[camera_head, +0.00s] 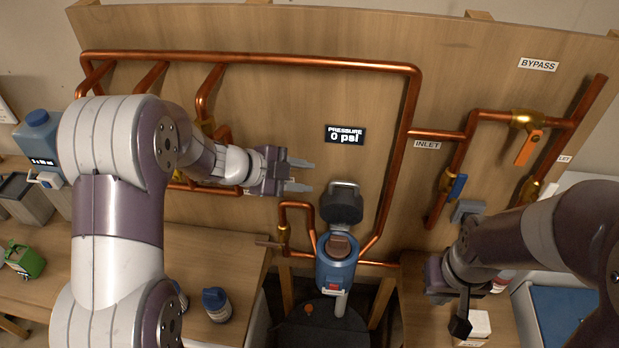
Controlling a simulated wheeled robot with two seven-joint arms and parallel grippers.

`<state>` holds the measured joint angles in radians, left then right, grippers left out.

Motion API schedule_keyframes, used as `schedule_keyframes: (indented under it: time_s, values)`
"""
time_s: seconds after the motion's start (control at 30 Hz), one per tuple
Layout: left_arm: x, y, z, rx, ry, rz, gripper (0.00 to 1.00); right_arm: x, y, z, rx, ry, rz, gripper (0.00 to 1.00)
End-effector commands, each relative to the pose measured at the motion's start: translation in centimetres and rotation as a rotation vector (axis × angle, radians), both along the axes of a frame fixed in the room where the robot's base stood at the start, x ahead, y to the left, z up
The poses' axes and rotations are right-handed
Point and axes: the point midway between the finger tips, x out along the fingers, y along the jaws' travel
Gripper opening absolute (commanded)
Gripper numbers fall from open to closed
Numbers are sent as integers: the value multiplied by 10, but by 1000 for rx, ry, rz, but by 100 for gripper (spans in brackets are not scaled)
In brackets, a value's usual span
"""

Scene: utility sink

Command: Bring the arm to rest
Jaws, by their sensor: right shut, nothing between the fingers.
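My left arm comes in from the left, and its gripper (301,175) points right in front of the wooden panel. Its two fingers are apart with nothing between them. It is up and left of the blue filter housing (337,262), whose dark lid (342,204) stands raised. My right arm comes in from the right, and its gripper (460,326) points down at the lower right. It is shut and empty, beside a small white box (479,325). Part of the right gripper is hidden by its own wrist.
Copper pipes (250,59) run along the wooden panel (300,100). An orange-handled valve (528,147) and a blue-handled valve (457,187) are at the right. A blue-capped bottle (216,304) stands on the left counter (215,245). A blue jug (38,135) is at far left.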

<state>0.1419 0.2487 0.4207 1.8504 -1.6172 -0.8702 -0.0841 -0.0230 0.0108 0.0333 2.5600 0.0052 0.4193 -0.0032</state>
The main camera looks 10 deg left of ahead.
Motion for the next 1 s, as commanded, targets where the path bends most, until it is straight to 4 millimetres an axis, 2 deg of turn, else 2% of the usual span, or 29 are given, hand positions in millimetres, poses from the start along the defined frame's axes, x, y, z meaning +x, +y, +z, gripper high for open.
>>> schedule_keyframes:
  time_s: [0.37, 0.47, 0.53, 0.57, 0.6, 0.67, 0.7, 0.73, 0.8, 0.9, 0.93, 1.0]
  values:
    - [1, 2, -2, 10, 3, 10, 39, 0, 0, 0, 0, 0, 0, 0]
    - [17, 27, -16, 58, 43, 203, 39, 0, 0, 0, 0, 0, 0, 0]
    - [21, 67, -33, 87, 143, 514, 39, 0, 0, -2, 0, 0, 0, 0]
    - [14, 85, -43, 98, 203, 665, 39, 0, 0, -6, 0, 0, 0, 0]
    - [-4, 107, -58, 111, 300, 864, 39, 0, 0, -13, 0, 0, 0, 0]
    - [-46, 129, -80, 118, 473, 1136, 39, 0, 0, -24, 0, 0, 0, 0]
    - [-80, 135, -92, 117, 598, 1289, 39, 0, 0, -32, 0, 0, 0, 0]
    - [-104, 135, -99, 112, 686, 1382, 39, 0, 0, -36, 0, 0, 0, 0]
    - [-154, 125, -111, 93, 872, 1541, 39, 0, 0, -46, 0, 0, 0, 0]
    - [-200, 103, -120, 46, 1051, 1657, 39, 0, 0, -61, 0, 0, 0, 0]
    - [-208, 97, -124, 23, 1077, 1670, 39, 0, 0, -67, 0, 0, 0, 0]
    - [-207, 90, -123, -5, 1055, 1651, 39, 0, 0, -75, 0, 1, 0, 0]
